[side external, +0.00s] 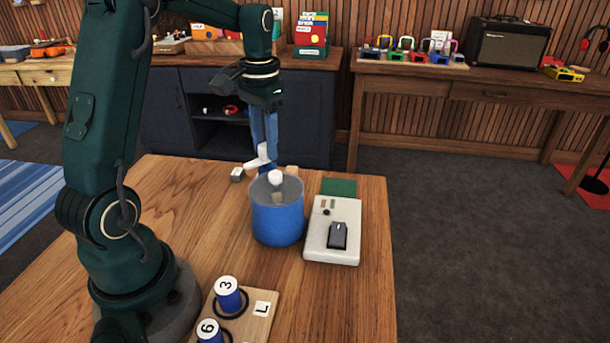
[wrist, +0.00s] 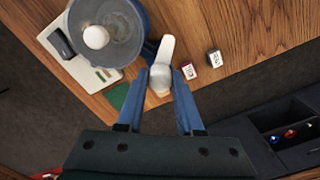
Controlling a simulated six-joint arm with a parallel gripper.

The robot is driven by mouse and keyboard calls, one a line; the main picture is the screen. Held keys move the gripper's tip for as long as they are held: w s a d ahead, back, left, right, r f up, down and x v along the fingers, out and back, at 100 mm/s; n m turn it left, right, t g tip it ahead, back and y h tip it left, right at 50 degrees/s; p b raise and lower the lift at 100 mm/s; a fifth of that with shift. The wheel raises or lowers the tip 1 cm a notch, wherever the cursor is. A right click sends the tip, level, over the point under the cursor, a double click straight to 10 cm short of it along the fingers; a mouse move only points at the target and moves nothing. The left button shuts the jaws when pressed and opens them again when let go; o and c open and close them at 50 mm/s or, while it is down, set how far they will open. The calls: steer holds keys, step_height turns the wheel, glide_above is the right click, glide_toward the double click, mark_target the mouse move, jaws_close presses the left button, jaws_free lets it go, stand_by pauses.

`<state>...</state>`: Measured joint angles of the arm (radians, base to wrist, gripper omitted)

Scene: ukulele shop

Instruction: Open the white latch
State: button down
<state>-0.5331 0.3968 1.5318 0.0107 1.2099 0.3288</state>
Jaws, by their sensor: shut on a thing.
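A round blue container (side external: 277,222) with a see-through grey lid and a white knob (side external: 275,177) stands on the wooden table; it also shows at the upper left of the wrist view (wrist: 143,28). The white latch (side external: 257,160) is on the container's far side, and shows as a rounded white lever in the wrist view (wrist: 166,50). My gripper (side external: 265,150) points down behind the container. Its blue fingers (wrist: 160,78) are shut on the outer end of the latch, one on each side. The container partly hides the fingertips in the side view.
A pale box with a dark switch (side external: 332,225) sits right of the container, with a green patch (side external: 339,187) behind it. Small labelled blocks (wrist: 202,66) lie near the table's back edge. A wooden board with numbered blue pieces (side external: 235,315) is in front. The right front table area is clear.

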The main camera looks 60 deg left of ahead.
mark_target(265, 145)
steer(key=shift+r+m, duration=0.1)
steer(key=shift+m, duration=0.9)
steer(key=c, duration=0.5)
jaws_free()
steer(key=shift+c, duration=0.2)
step_height(265, 145, up, 4)
steer(key=shift+r, duration=0.5)
steer(key=shift+d, duration=0.1)
